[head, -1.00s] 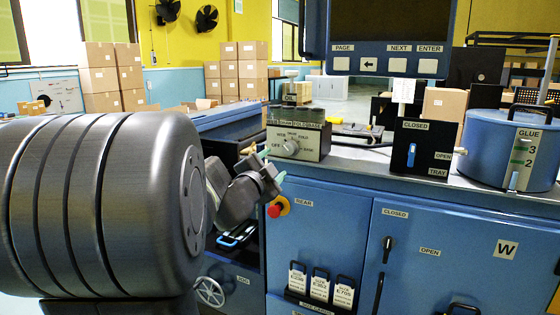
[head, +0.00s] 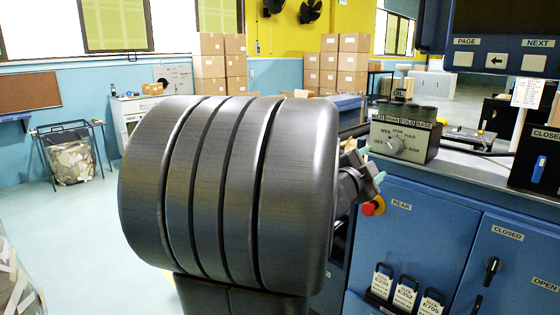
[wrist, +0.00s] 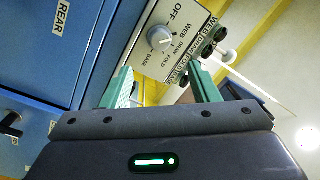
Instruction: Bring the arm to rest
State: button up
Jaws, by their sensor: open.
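My gripper (wrist: 163,84) shows in the wrist view with its two green fingers wide apart and nothing between them. In the head view, my arm's large dark grey link fills the middle, and my gripper (head: 370,163) shows small beyond it, partly hidden. It is in front of the blue machine, near a red knob with a yellow base (head: 373,206). The control box with a dial (head: 404,140) stands on the machine top behind the gripper. In the wrist view, the box (wrist: 170,45) lies beyond the fingertips; I cannot tell the gap.
The blue machine cabinet (head: 425,225) takes up the right, with a CLOSED switch box (head: 540,160) and a button panel (head: 505,58) above. Stacked cartons (head: 220,65) stand at the back. A wire-frame bin (head: 72,160) stands at the left. The floor (head: 90,235) there is mostly open.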

aim_at(392, 149)
jog(key=p+x, duration=0.1)
jog(key=x, duration=1)
jog(key=shift+w+d, duration=0.2)
jog(key=shift+d, duration=0.05)
jog(key=shift+s+a, duration=0.1)
